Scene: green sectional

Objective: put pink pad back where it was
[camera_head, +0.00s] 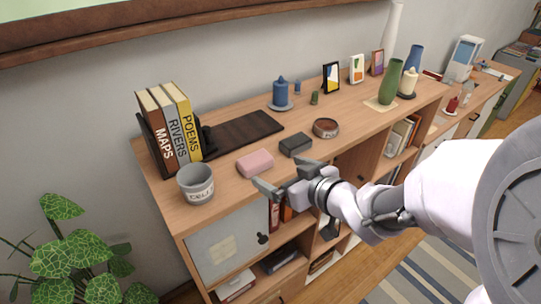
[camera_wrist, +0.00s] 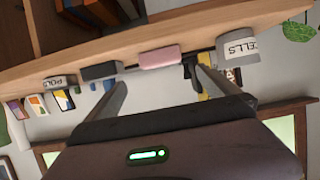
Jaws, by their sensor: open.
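The pink pad (camera_head: 255,163) lies flat on the wooden shelf top near its front edge, between the grey cup and a dark grey block. It also shows in the wrist view (camera_wrist: 160,57), which is upside down, in line with the gap between my fingers. My gripper (camera_head: 278,173) is open and empty at the front edge, just in front of the pad, its fingers spread. I cannot tell whether a finger touches the pad. In the wrist view both fingers (camera_wrist: 161,80) stand apart with nothing held between them.
Behind lies a dark board (camera_head: 243,131) beside upright books (camera_head: 171,124). Bare wood lies between the board and blue candle (camera_head: 281,93).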

